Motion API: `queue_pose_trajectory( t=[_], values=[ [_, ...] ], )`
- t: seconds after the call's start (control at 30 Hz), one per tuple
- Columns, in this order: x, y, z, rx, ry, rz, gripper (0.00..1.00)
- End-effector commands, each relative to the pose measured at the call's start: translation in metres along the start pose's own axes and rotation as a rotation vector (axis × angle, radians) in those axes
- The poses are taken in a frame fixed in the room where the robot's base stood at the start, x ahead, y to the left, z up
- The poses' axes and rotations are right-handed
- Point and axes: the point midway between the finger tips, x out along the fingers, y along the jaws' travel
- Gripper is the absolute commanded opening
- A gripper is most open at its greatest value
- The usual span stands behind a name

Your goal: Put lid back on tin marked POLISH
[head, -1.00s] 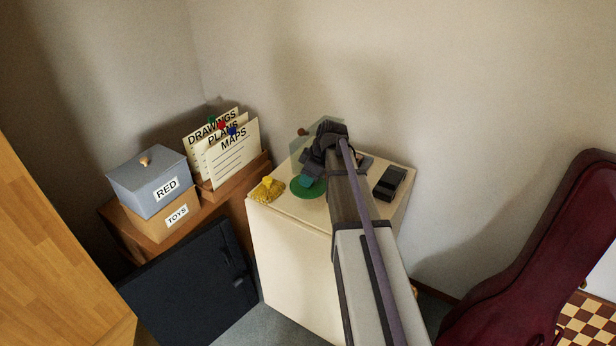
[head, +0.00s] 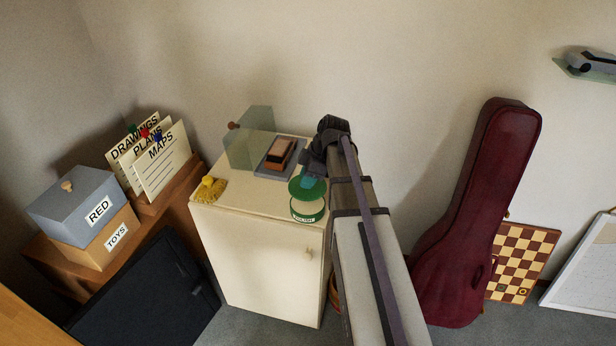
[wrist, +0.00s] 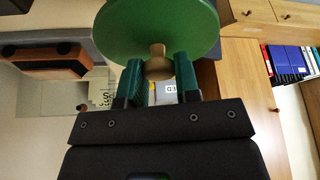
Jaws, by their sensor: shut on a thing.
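A round green lid (head: 302,190) hangs from my gripper (head: 310,180) above the white cabinet's right front corner. In the wrist view the lid (wrist: 150,28) shows its flat face and a tan knob (wrist: 157,66). My gripper's two teal fingers (wrist: 159,76) are shut on that knob. The tin marked POLISH (head: 307,213), pale with a green lower edge, stands on the cabinet top (head: 250,206). The lid appears over the tin in the head view and hides its opening. I cannot tell whether lid and tin touch.
A yellow cloth (head: 210,189) lies at the cabinet's left. A wine-red instrument case (head: 478,220) leans on the wall at right.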

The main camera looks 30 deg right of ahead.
Motion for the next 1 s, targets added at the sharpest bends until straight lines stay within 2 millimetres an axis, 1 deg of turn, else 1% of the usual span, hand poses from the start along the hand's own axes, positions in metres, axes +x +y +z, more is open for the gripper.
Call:
queue_pose_trajectory(
  t=[0.03, 0.3, 0.4, 0.53, 1.0],
  values=[
    [0.009, 0.000, 0.004, 0.000, 0.000, 0.000, 0.07],
    [0.041, 0.000, 0.017, 0.001, 0.000, 0.000, 0.07],
    [0.049, 0.000, 0.020, 0.001, 0.000, 0.001, 0.07],
    [0.053, 0.000, 0.022, 0.001, 0.000, 0.001, 0.07],
    [0.052, 0.000, 0.022, 0.001, 0.000, 0.001, 0.07]
  ],
)
